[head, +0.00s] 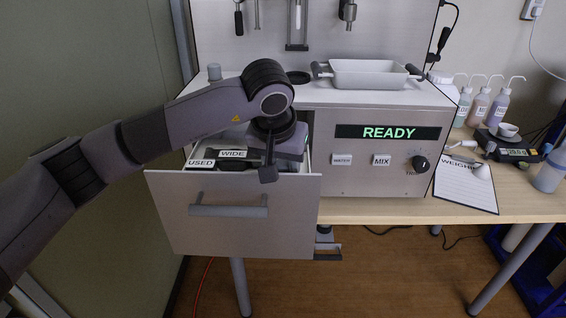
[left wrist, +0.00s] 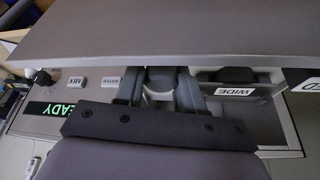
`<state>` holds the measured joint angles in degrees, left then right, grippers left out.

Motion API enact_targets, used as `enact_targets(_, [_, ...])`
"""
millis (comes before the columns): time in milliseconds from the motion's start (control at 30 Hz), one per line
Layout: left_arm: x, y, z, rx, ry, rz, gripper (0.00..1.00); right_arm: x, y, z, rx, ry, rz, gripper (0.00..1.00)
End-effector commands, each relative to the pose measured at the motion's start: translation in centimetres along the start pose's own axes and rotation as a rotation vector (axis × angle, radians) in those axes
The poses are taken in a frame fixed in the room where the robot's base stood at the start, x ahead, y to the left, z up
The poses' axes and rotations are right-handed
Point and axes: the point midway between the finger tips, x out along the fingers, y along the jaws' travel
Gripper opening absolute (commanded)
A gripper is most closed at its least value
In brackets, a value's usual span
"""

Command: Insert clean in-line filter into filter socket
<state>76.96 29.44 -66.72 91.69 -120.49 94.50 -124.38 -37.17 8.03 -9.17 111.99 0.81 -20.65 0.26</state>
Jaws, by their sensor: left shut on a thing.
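My left gripper (left wrist: 158,76) reaches down into the open drawer (head: 234,222) at the analyser's front left. Its two grey fingers stand either side of a dark, round-bodied piece with a pale lower part, seemingly the in-line filter (left wrist: 161,82), and are shut on it. In the head view my arm and wrist hide this piece. I cannot tell whether it is clear of the drawer floor. I cannot pick out the filter socket for certain in either view. My right gripper is in neither view.
Drawer labels read USED (head: 200,163) and WIDE (head: 233,154); a dark piece (left wrist: 236,75) lies behind WIDE. The analyser's READY display (head: 388,132) and knob (head: 420,163) are right of the drawer. A white tray (head: 368,72) stands on top. Bottles and a scale (head: 508,148) are further right.

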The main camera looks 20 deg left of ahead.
Motion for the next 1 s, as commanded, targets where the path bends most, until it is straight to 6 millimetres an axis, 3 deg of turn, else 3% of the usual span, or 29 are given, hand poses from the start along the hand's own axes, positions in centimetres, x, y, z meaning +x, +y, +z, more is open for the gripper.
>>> enact_targets(400, [0.6,0.0,0.3,0.000,-0.002,0.000,0.01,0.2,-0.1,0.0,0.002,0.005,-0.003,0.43])
enact_targets(433, [0.6,0.0,0.3,0.000,-0.002,-0.001,0.48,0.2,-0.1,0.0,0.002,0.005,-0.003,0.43])
enact_targets(500, [0.6,0.0,0.3,0.000,-0.002,-0.001,0.68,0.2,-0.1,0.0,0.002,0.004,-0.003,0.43])
enact_targets(833, [0.2,0.0,0.2,0.000,0.000,0.000,0.68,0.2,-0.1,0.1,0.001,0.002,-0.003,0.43])
enact_targets(1000, [-2.1,0.0,0.1,0.001,0.004,0.001,0.68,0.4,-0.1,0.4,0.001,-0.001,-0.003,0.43])
